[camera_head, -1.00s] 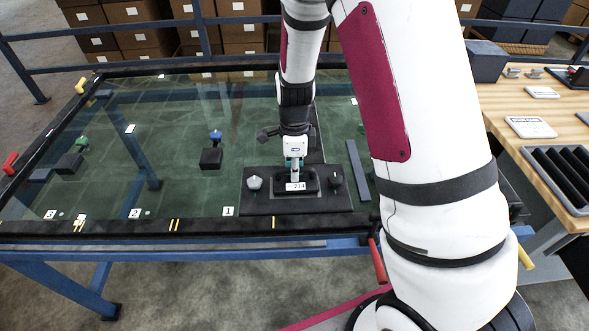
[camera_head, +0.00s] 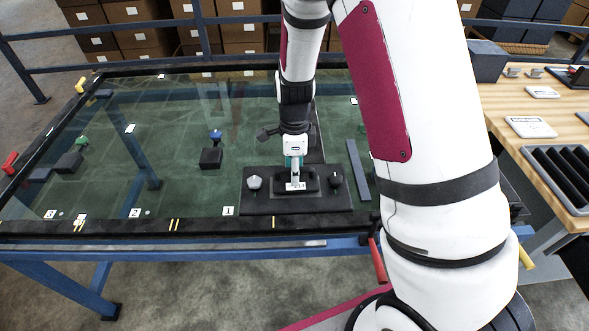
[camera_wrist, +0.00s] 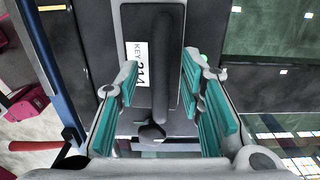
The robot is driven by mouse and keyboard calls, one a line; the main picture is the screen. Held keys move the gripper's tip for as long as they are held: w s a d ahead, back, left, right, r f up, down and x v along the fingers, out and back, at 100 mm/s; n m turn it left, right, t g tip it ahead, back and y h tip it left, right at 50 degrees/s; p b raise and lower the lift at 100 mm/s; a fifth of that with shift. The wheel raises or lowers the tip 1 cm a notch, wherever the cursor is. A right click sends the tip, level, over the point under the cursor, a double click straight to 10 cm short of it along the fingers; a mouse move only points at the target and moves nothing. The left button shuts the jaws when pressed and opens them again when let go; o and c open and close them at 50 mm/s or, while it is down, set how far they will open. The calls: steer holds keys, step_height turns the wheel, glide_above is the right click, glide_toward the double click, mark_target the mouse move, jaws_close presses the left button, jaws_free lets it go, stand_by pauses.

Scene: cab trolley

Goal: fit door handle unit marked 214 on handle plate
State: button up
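The black door handle unit (camera_head: 311,184) with a white label lies on the dark handle plate (camera_head: 325,204), between two knobs. In the wrist view the label on the handle unit (camera_wrist: 168,65) reads "KEY 214", and the handle bar runs lengthwise between my fingers. My gripper (camera_head: 295,184) points down over the unit and partly covers the label in the head view. In the wrist view my gripper (camera_wrist: 165,100) has its teal pads apart on either side of the bar, with a clear gap on the left. Whether the right pad touches is unclear. The unit's underside is hidden.
A grey knob (camera_head: 254,183) and a black knob (camera_head: 335,180) stand on the plate beside the unit. A small black block with a blue top (camera_head: 211,157) sits left on the glass table. A wooden bench (camera_head: 555,115) with trays is at right.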

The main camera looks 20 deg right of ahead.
step_height(320, 180, up, 12)
stand_by(0.4)
steer(key=s+r+n+t+y, duration=0.1)
steer(key=s+r+n+t, duration=0.1)
steer(key=s+r+n, duration=0.95)
steer(key=s+r+n+t+h+p, duration=0.1)
steer(key=s+r+n, duration=0.4)
steer(key=s+n, duration=0.5)
steer(key=s+t, duration=0.1)
steer(key=s, duration=0.2)
steer(key=shift+s+d, duration=0.15)
steer(key=shift+s, duration=0.2)
